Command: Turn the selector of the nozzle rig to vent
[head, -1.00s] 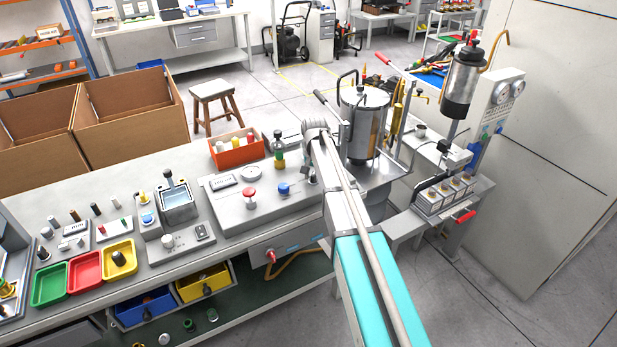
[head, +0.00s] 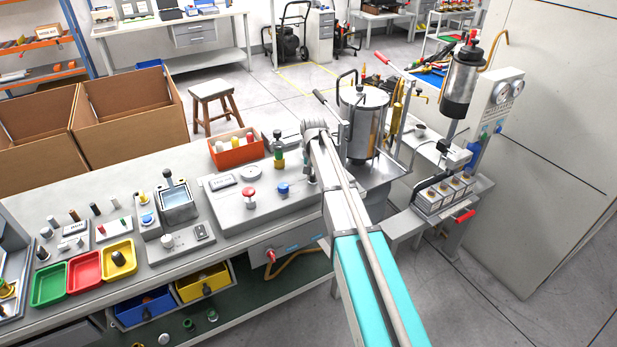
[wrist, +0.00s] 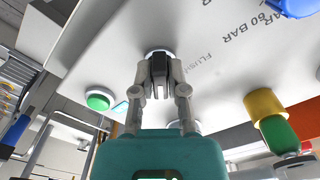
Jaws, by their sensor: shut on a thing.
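The selector of the nozzle rig is a dark knob (wrist: 158,68) on a pale round base, set in the rig's light panel (wrist: 222,65) in the wrist view. My gripper (wrist: 158,82) is shut on this knob, with one finger on each side of it. The word FLUSH is printed on the panel to the right of the knob, with a "60 BAR" marking farther up; I see no vent marking. In the head view the rig panel (head: 232,208) is on the bench, and my arm hides the selector.
A green button (wrist: 98,100) is left of my gripper in the wrist view; a yellow-collared green fitting (wrist: 275,125) is to the right. In the head view, a red knob (head: 249,194) and a blue knob (head: 283,189) stand on the panel. A steel tank (head: 363,125) stands close behind my arm.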

